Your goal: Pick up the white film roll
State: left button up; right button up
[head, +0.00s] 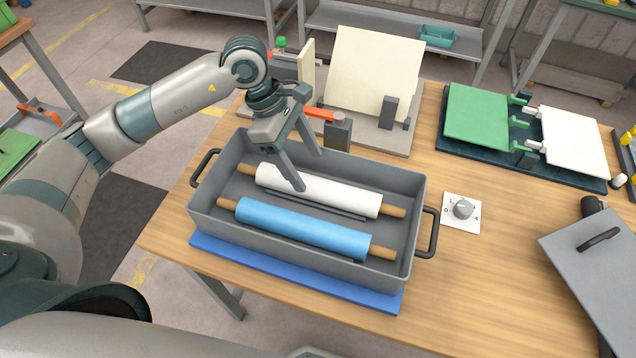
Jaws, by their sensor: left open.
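The white film roll (335,196) lies in a grey two-handled tray (300,268), on the far side, with its wooden core ends showing. A blue film roll (290,227) lies parallel to it on the near side. My left gripper (312,170) is open, pointing down over the left part of the white roll. One finger overlaps the roll in the picture, and the other is behind it, near the tray's far wall. I cannot tell whether either finger touches the roll. My right gripper is not in view.
The tray stands on a blue mat (215,248) on the wooden table. Behind it is a bending fixture with a cream panel (375,75) and an orange lever (322,115). A knob (462,208) sits to the right. Green (478,115) and white (574,140) plates lie farther right.

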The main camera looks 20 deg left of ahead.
aim_at(314, 181)
pick_arm(q)
jog(key=shift+x, duration=0.75)
jog(key=shift+p+x, duration=0.9)
jog(key=shift+p, duration=0.2)
jog(key=shift+p+x, duration=0.55)
jog(key=shift+x, duration=0.5)
jog(key=shift+d+f, duration=0.15)
jog(key=shift+f, duration=0.45)
jog(key=c, duration=1.3)
